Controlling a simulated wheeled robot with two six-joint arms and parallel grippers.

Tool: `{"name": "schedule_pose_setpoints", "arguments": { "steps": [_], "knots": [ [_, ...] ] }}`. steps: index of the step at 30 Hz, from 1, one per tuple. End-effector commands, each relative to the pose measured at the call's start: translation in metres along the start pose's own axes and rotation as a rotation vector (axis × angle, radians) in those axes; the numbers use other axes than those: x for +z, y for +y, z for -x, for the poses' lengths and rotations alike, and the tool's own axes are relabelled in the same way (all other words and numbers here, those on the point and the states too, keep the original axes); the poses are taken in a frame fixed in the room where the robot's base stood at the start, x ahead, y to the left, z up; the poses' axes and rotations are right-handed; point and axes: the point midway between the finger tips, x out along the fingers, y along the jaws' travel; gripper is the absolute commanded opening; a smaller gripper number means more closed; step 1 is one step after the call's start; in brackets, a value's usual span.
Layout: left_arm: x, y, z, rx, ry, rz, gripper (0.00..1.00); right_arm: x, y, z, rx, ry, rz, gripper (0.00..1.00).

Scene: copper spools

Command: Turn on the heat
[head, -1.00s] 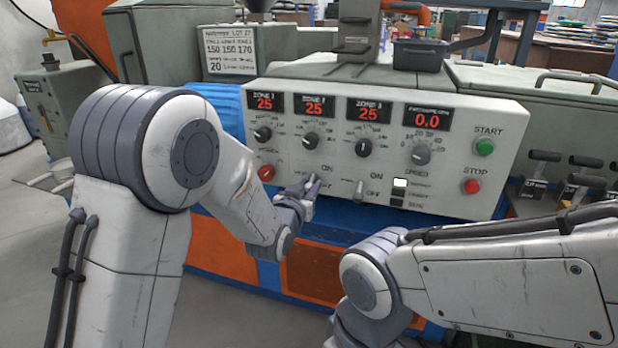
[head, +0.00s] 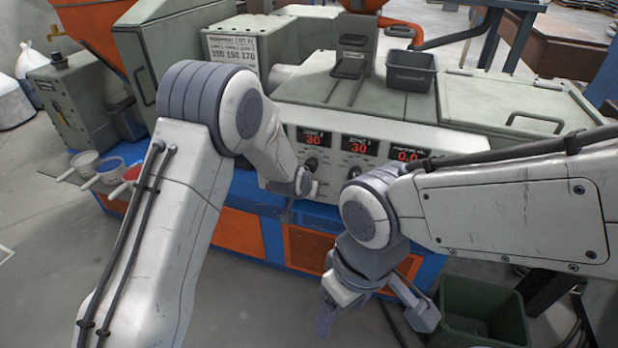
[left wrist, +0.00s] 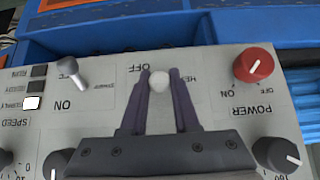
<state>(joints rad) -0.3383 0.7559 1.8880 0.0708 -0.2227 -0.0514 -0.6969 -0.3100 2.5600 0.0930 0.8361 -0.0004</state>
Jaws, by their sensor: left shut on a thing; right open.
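The control panel (head: 338,171) of the machine is partly covered by my arms in the head view. Two zone displays (head: 315,138) read 30. In the left wrist view, my left gripper (left wrist: 160,78) is shut on the pale-tipped heat switch (left wrist: 159,82), beside a partly hidden label starting "HE" and an "OFF" mark. In the head view, my left gripper (head: 308,184) is small and mostly hidden at the panel. The red power knob (left wrist: 254,64) and another metal toggle (left wrist: 71,73) flank the switch. My right gripper (head: 370,312) is open and empty, low in front of the machine.
A dark bin (head: 411,70) sits on the machine's top. A green crate (head: 482,312) stands on the floor at the right, near my right gripper. Floor at the lower left is clear.

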Motion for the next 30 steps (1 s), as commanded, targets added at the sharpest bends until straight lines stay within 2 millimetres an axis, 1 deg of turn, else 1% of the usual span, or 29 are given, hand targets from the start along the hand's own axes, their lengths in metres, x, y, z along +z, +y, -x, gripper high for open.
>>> {"name": "schedule_pose_setpoints", "arguments": {
  "steps": [1, 6, 9, 15, 29, 30],
  "knots": [
    [-0.006, 0.000, 0.007, 0.000, -0.022, 0.001, 0.00, -0.001, -0.001, 0.018, 0.000, 0.000, 0.000, 0.74],
    [-0.007, 0.000, 0.006, 0.000, -0.082, 0.000, 0.00, -0.002, -0.003, 0.042, 0.000, 0.000, 0.000, 0.74],
    [-0.007, 0.000, 0.005, 0.000, -0.107, 0.001, 0.00, -0.003, -0.004, 0.051, 0.000, 0.000, 0.000, 0.74],
    [-0.006, 0.000, 0.003, 0.000, -0.135, 0.001, 0.00, -0.003, -0.004, 0.060, 0.000, 0.000, 0.000, 0.74],
    [-0.006, 0.000, 0.001, 0.000, -0.141, 0.000, 0.00, -0.003, -0.004, 0.061, 0.000, 0.000, 0.000, 0.74],
    [-0.006, 0.000, 0.001, 0.000, -0.140, 0.000, 0.37, -0.003, -0.004, 0.061, 0.000, 0.000, 0.000, 0.74]
  ]
}}
